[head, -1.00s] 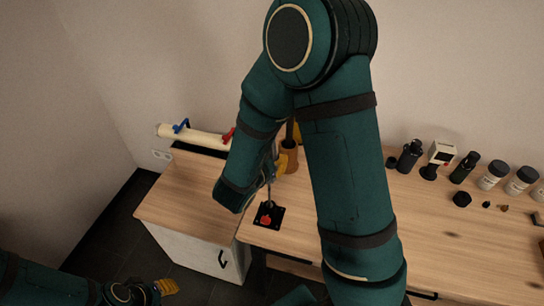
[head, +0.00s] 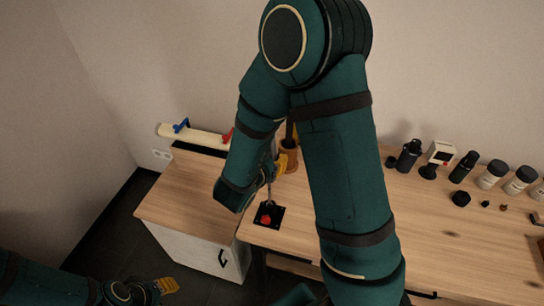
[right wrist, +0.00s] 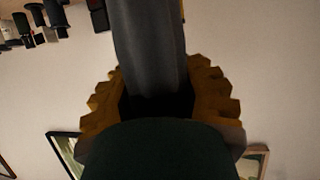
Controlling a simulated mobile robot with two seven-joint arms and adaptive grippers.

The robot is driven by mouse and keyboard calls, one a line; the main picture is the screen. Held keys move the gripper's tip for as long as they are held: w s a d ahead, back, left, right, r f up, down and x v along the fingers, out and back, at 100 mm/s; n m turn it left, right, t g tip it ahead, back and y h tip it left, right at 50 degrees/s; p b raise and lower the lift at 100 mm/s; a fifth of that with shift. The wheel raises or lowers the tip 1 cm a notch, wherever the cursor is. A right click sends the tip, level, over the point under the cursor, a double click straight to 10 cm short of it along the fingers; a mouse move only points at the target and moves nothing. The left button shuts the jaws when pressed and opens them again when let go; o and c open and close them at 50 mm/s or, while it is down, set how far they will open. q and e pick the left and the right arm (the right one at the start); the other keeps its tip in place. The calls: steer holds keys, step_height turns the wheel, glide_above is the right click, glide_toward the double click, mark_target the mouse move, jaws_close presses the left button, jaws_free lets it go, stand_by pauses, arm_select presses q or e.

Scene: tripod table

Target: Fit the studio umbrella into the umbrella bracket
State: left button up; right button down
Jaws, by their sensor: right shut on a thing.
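The umbrella bracket (head: 268,214) is a black square plate with a red part, at the front left corner of the wooden table. My right gripper (head: 281,163) is above and behind it, mostly hidden by my right arm. In the right wrist view its yellow fingers (right wrist: 160,100) are shut on the dark grey studio umbrella (right wrist: 148,45). In the head view a thin pale shaft (head: 270,185) runs down towards the bracket. I cannot tell whether its end is inside. My left gripper (head: 166,286) is low at the bottom left, away from the table; its jaw opening is unclear.
Several bottles and jars (head: 462,167) stand at the back right.

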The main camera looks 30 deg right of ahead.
stand_by(0.4)
steer(key=shift+f+b, duration=2.3)
steer(key=shift+f, duration=1.05)
steer(key=c, duration=0.6)
jaws_free()
steer(key=v, duration=1.2)
steer(key=shift+r, duration=0.1)
